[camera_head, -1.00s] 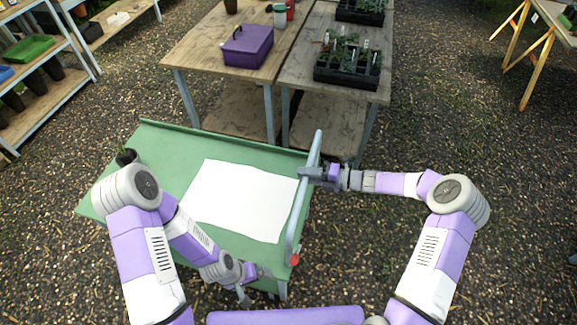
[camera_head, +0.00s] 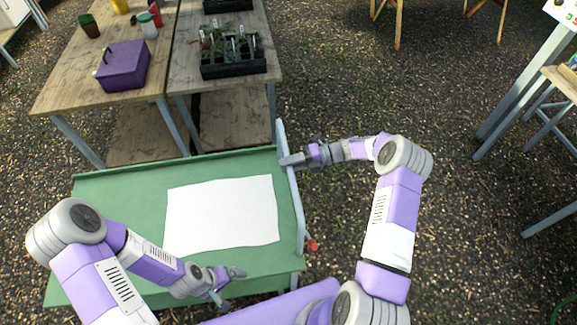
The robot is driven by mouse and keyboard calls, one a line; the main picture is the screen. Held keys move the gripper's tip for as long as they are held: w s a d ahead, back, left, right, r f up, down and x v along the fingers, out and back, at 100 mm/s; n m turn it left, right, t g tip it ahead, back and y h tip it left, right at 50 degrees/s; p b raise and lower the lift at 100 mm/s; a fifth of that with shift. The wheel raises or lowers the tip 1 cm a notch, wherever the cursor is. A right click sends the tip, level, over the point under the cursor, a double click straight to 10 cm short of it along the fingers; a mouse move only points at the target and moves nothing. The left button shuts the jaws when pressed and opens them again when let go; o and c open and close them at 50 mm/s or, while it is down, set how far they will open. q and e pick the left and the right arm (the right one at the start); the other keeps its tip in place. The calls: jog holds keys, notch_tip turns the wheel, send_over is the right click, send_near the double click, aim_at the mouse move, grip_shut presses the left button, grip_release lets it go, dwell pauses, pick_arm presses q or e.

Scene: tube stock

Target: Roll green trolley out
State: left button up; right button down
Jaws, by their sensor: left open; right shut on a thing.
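The green trolley (camera_head: 110,184) stands in front of me, its top partly covered by a white sheet (camera_head: 222,215). A grey handle bar (camera_head: 293,205) runs along its right side, with a red knob (camera_head: 313,245) near its front end. My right gripper (camera_head: 288,161) is shut on the handle bar near its far end. My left gripper (camera_head: 229,286) is open and empty, over the trolley's front edge. My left arm hides the front left part of the trolley top.
Two wooden tables (camera_head: 70,88) stand just behind the trolley, carrying a purple box (camera_head: 123,65), cups and a black seedling tray (camera_head: 233,57). Gravel to the right of the trolley is clear (camera_head: 330,90) up to a grey-legged table (camera_head: 524,90) at far right.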

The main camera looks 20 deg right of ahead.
jog(key=shift+d, duration=0.2)
jog(key=c, duration=1)
grip_release()
jog(key=v, duration=0.7)
jog(key=shift+d+r, duration=0.1)
jog(key=shift+d, duration=0.2)
jog(key=shift+s, duration=0.1)
